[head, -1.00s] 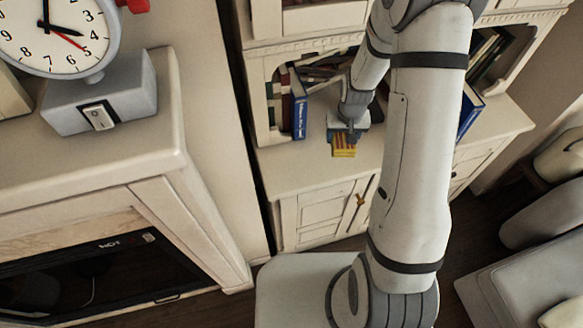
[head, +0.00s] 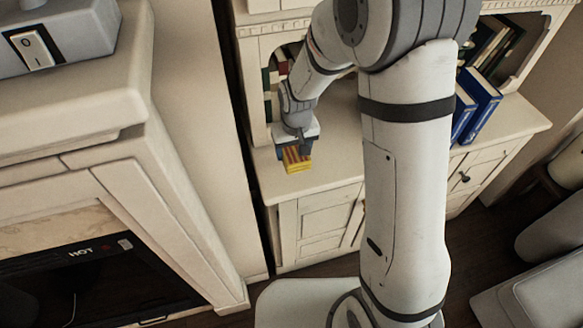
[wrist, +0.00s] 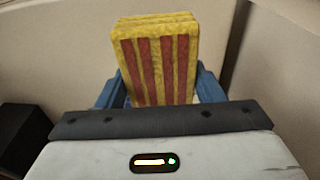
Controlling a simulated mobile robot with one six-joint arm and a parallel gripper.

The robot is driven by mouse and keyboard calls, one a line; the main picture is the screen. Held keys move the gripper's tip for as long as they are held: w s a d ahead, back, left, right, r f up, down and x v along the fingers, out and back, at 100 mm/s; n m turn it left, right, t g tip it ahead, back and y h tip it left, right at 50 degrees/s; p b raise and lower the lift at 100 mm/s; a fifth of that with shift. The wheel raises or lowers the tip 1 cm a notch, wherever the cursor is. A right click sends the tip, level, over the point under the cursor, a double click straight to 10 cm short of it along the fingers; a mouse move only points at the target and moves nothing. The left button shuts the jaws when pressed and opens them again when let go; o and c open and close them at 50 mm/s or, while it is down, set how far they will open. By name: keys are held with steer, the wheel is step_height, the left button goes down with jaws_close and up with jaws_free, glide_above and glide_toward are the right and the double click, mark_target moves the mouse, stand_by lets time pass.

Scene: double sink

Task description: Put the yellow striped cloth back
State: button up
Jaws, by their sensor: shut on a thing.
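The yellow cloth (head: 296,161) with red stripes is folded into a thick block. It is in my gripper (head: 300,148), low over the front left part of the cabinet's counter. In the wrist view the cloth (wrist: 157,62) stands up between the two blue fingers of my gripper (wrist: 160,88), which are shut on its sides. I cannot tell whether the cloth touches the counter.
The cream cabinet counter (head: 335,165) has free room right of my gripper. Blue books (head: 478,105) stand at its right, and other books are behind my wrist. A fireplace (head: 70,270) marked HOT is at the left, with a grey switch box (head: 62,38) on its mantel.

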steer(key=shift+f, duration=3.15)
steer(key=shift+f, duration=0.1)
steer(key=o, duration=0.9)
steer(key=shift+o, duration=0.2)
